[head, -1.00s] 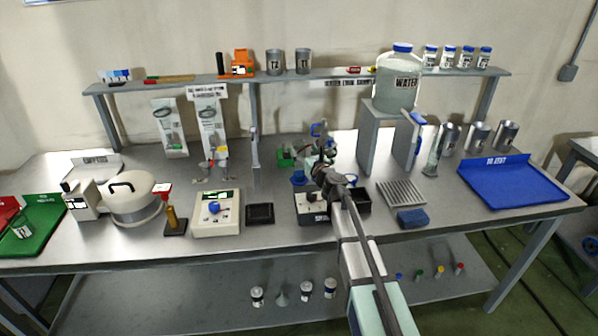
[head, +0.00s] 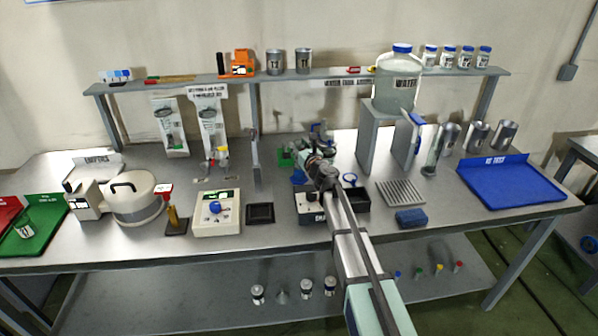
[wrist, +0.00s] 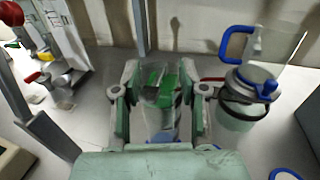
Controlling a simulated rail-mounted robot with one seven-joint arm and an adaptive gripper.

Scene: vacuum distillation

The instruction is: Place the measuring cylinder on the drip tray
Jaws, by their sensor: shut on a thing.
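In the wrist view, my gripper (wrist: 163,92) is closed around a clear cylindrical vessel (wrist: 160,118), which looks like the measuring cylinder. Green shows through its clear wall and blue shows near its bottom. Its lower part is partly hidden by my gripper. In the head view, my gripper (head: 315,160) is over the middle of the bench, and the held vessel is hard to make out there. A ribbed grey tray (head: 401,193), which looks like the drip tray, lies on the bench to the right of my gripper, with its visible ribs bare.
A jug with a blue handle (wrist: 245,95) stands close right of my gripper. The water tank's stand (head: 370,138) rises behind the ribbed tray. A tall clear cylinder (head: 432,158) stands behind that tray, right of the stand. A blue block (head: 410,219) lies in front.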

